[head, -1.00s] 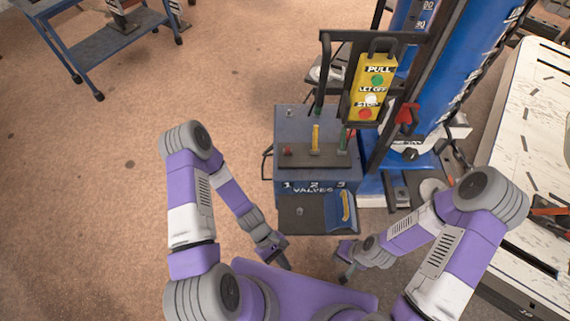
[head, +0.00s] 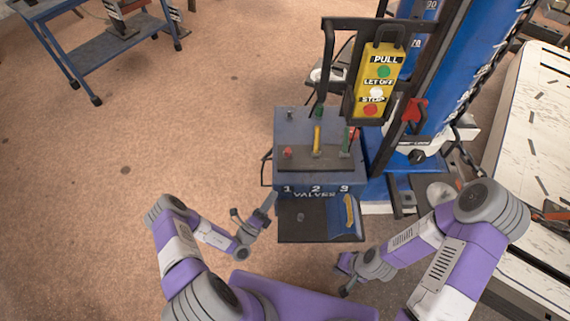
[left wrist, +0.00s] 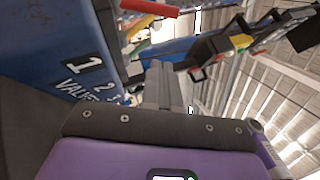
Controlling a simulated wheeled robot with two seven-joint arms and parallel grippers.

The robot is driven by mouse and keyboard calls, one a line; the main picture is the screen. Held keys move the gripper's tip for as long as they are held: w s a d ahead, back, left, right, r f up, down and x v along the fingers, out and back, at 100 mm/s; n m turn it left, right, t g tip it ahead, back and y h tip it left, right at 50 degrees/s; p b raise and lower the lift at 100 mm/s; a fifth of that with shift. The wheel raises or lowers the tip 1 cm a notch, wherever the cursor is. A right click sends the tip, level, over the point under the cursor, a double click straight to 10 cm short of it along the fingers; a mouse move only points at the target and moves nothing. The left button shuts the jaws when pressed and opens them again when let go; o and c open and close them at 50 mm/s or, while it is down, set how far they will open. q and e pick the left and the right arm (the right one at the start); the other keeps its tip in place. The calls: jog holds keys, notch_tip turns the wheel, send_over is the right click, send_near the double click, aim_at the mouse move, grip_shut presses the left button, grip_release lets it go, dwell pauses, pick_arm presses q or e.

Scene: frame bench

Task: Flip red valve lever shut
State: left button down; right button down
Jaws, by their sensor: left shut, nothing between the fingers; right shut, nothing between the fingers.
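The blue valve box (head: 318,178), marked 1, 2, 3 VALVES, stands in front of me. The red lever (head: 287,152) is above number 1; from the head it looks short, nearly end-on. In the left wrist view the red lever (left wrist: 152,8) shows as a long handle sticking out from the box. My left gripper (head: 271,198) is shut and empty, just left of the box's lower front, below and apart from the red lever. My right gripper (head: 346,288) is shut and empty, low near my base.
A yellow control pendant (head: 377,80) hangs on a dark frame behind the box. A blue post (head: 440,85) with a red handle (head: 414,110) stands to the right. A dark ledge (head: 305,222) juts from the box's front. The floor left of the box is clear.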

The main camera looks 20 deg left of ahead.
pick_arm(q)
jog(key=b, duration=0.1)
send_near(288, 152)
jog(key=w+d+f, duration=0.3)
jog(key=w+d, duration=0.1)
jog(key=d, duration=0.1)
jog(key=shift+w+a+r+b, duration=0.4)
jog(key=shift+w+a+r, duration=0.55)
jog(key=shift+w, duration=0.15)
jog(key=shift+w+a+r, duration=0.15)
jog(key=shift+w+r, duration=0.05)
jog(key=shift+w, duration=0.1)
